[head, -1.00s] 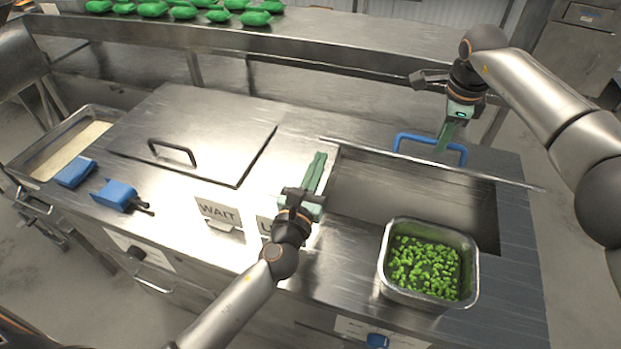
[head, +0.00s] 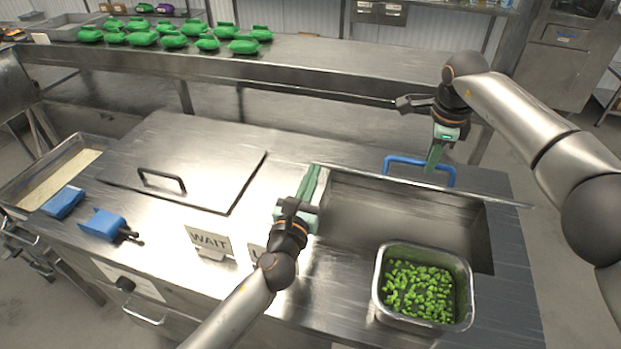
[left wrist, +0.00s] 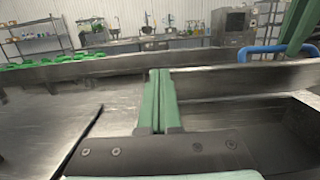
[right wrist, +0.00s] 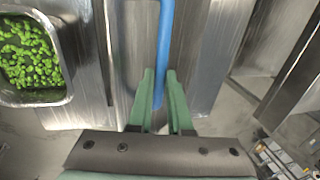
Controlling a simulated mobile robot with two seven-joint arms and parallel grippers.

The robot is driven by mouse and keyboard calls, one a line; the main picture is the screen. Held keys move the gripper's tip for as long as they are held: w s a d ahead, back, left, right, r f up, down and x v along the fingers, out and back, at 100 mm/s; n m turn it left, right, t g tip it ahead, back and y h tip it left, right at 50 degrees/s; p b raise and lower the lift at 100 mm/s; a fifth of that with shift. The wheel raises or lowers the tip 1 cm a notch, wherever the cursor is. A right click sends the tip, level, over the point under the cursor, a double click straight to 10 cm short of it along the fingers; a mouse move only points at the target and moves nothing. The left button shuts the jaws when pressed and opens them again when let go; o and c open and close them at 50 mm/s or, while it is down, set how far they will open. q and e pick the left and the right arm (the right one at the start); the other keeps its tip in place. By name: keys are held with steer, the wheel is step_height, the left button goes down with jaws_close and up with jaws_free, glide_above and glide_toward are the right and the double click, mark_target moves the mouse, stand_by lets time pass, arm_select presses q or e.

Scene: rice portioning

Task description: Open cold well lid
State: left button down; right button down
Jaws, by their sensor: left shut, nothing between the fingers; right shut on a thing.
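The cold well (head: 400,215) is open at the right of the counter in the head view. Its lid shows as a thin metal edge (head: 500,201) along the well's back, with a blue handle (head: 395,162) behind it. My right gripper (head: 432,168) is shut on this handle. In the right wrist view the blue handle (right wrist: 165,40) runs between the fingers (right wrist: 158,75). My left gripper (head: 312,180) is shut and empty over the well's left edge. Its fingers show together in the left wrist view (left wrist: 160,75).
A metal pan of chopped green pieces (head: 380,290) stands at the well's front. A flat lid with a black handle (head: 215,170) lies left. Blue tools (head: 105,224), a WAIT sign (head: 208,240) and a pale-filled tray (head: 20,203) are further left. Green packages (head: 175,40) line the back shelf.

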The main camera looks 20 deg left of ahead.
steer(key=shift+d+f, duration=0.2)
steer(key=shift+f, duration=0.1)
steer(key=c, duration=1.2)
jaws_free()
steer(key=shift+c, duration=0.2)
steer(key=o, duration=0.4)
steer(key=shift+w+a, duration=0.1)
steer(key=shift+w, duration=0.05)
steer(key=shift+r, duration=0.15)
